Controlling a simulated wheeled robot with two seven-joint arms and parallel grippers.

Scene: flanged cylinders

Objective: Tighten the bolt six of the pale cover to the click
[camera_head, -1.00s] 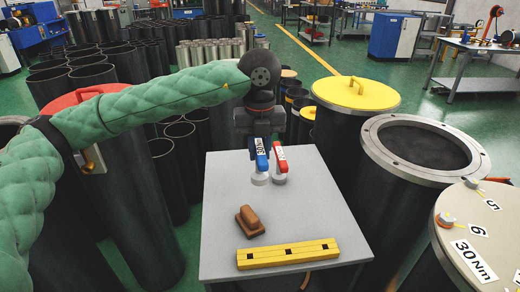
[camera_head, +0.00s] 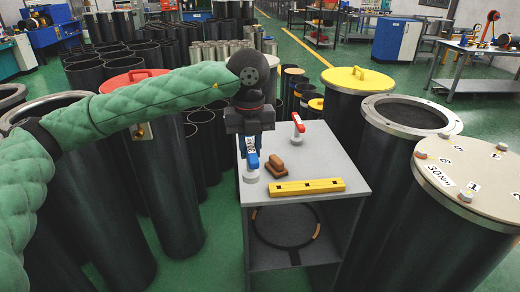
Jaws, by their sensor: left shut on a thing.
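The pale cover (camera_head: 485,178) lies on a dark cylinder at the right. It carries several small bolts, printed numbers and a 30Nm label. Bolt six (camera_head: 421,154) stands near the cover's left rim, beside the number 6. My left gripper (camera_head: 251,138) points down and is shut on the blue torque wrench (camera_head: 252,160), whose white lower end shows near the left edge of the grey table. Its fingertips are partly hidden. The wrench is well to the left of the cover. A red wrench (camera_head: 298,125) stands upright on the table. My right gripper is out of view.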

